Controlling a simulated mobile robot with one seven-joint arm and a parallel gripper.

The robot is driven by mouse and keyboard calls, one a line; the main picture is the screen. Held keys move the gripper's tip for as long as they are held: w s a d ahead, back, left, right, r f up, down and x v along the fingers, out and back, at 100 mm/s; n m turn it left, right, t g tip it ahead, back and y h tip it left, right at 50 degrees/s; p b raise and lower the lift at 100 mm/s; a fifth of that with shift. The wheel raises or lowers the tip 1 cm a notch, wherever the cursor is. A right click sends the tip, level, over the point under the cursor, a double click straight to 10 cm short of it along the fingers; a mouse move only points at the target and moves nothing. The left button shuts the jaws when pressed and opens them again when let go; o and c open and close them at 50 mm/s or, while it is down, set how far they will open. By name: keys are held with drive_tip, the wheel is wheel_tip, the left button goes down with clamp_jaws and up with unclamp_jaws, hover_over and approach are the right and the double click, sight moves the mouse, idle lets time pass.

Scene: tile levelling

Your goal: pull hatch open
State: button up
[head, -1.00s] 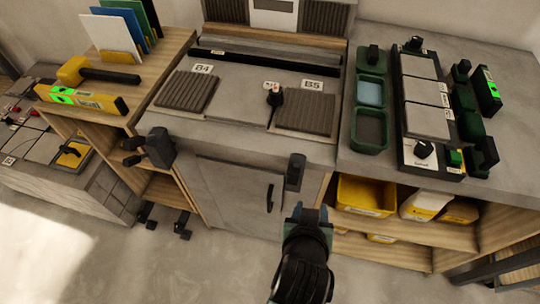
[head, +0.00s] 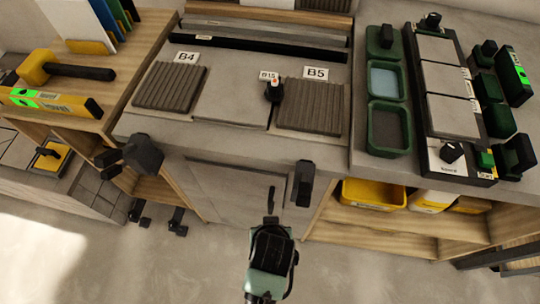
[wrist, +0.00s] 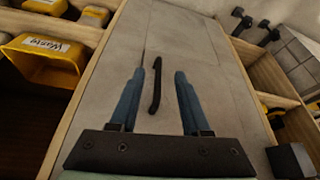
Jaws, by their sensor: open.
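The hatch (head: 232,188) is a grey panel in the cabinet front below the counter, and it looks shut. Its black bar handle (head: 271,200) stands upright near the panel's right side. My gripper (head: 270,222) is just in front of and below the handle in the head view. In the wrist view, the open blue fingers of my gripper (wrist: 161,74) point at the hatch (wrist: 185,45). The handle (wrist: 155,85) appears in the gap between them, nearer the left finger. I see no contact with it; the remaining distance is hard to judge.
Dark blocky fixtures (head: 303,183) and (head: 143,154) jut out at the counter's front edge on either side of the hatch. Open shelves with yellow bins (head: 373,194) lie to the right. Tools and tiles cover the worktops. The floor in front is clear.

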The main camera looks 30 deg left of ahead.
sight(270, 203)
drive_tip(key=w+a, duration=0.1)
drive_tip(key=w, duration=0.1)
drive_tip(key=w+a, duration=0.2)
drive_tip(key=w, duration=0.1)
drive_tip(key=shift+w+b, duration=0.35)
drive_tip(key=b+x, duration=0.1)
drive_tip(key=x, duration=0.4)
clamp_jaws()
idle(0.9)
